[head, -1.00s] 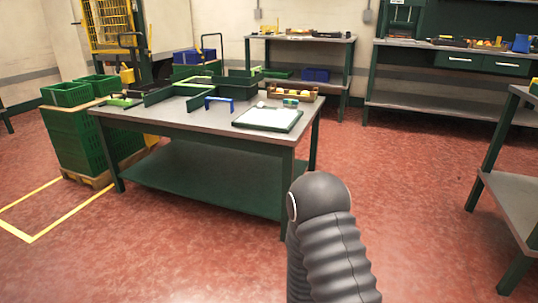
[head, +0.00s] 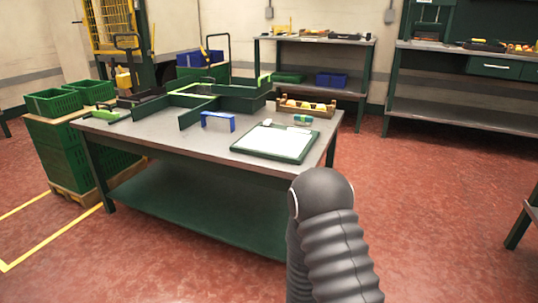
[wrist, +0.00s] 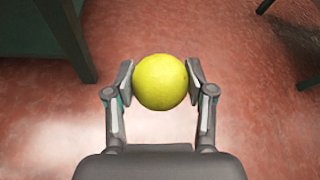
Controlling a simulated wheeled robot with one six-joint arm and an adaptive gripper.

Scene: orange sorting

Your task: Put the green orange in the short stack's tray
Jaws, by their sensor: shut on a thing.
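My gripper (wrist: 160,84) is shut on a round yellow-green fruit, the green orange (wrist: 160,82), with one finger pad on each side of it. It is held above the red floor in the wrist view. The head view shows my arm but neither the gripper nor the fruit. Green crates stand stacked at the left of the head view, with two open trays on top, a nearer one (head: 52,103) and a farther one (head: 91,92). I cannot tell from here which stack is shorter.
A workbench (head: 150,134) stands ahead, between my arm and the crates. It carries green dividers (head: 199,112), a blue-handled item (head: 218,121), a white-topped board (head: 274,142) and a wooden fruit box (head: 306,107). Yellow lines mark the floor at left.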

